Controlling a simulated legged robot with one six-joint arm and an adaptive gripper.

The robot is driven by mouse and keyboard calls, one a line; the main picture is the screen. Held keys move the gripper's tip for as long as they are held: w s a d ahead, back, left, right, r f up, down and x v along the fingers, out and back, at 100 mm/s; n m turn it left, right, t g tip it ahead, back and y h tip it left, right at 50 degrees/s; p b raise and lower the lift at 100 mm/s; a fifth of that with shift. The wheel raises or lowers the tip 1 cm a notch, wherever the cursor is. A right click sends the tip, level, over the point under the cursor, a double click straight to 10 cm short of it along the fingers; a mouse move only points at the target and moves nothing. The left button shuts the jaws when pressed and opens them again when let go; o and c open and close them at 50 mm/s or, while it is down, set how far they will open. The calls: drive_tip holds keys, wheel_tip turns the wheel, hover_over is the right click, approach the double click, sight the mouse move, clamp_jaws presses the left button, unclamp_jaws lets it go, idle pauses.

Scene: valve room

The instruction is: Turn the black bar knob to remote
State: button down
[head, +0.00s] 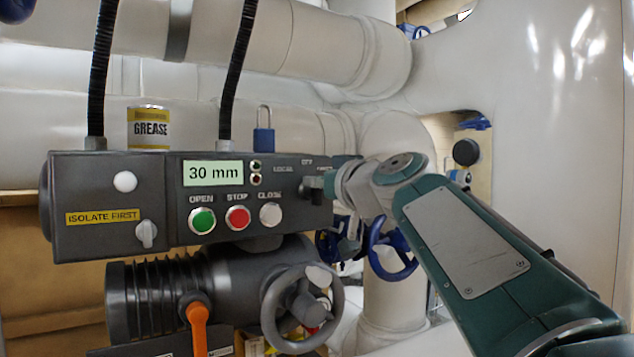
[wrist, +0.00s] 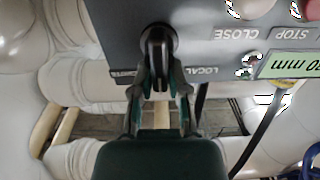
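The black bar knob (wrist: 157,47) is on the dark grey control box (head: 110,170). In the wrist view, which is upside down, its bar lies along my fingers, with a LOCAL label to its right and a partly hidden label to its left. My gripper (wrist: 160,82) has one finger on each side of the bar, its tips close in against it; it looks shut on the knob. In the head view my gripper (head: 327,186) reaches the box's right end from the right and hides much of the knob and its lettering.
The box also bears a 30 mm display (head: 212,173), a green button (head: 202,220), a red button (head: 238,217) and a pale button (head: 270,214). A grey handwheel (head: 268,318) is below, blue valve wheels (head: 393,262) behind. White pipes crowd around.

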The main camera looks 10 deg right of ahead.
drive_tip(key=shift+m, duration=0.3)
drive_tip(key=m, duration=0.3)
drive_tip(key=d+m, duration=0.1)
drive_tip(key=m, duration=0.3)
drive_tip(key=f+m, duration=0.1)
drive_tip(key=m, duration=0.3)
drive_tip(key=shift+w+d, duration=0.2)
drive_tip(key=shift+w, duration=0.05)
idle(0.5)
drive_tip(key=c, duration=0.7)
unclamp_jaws()
drive_tip(key=shift+s, duration=0.1)
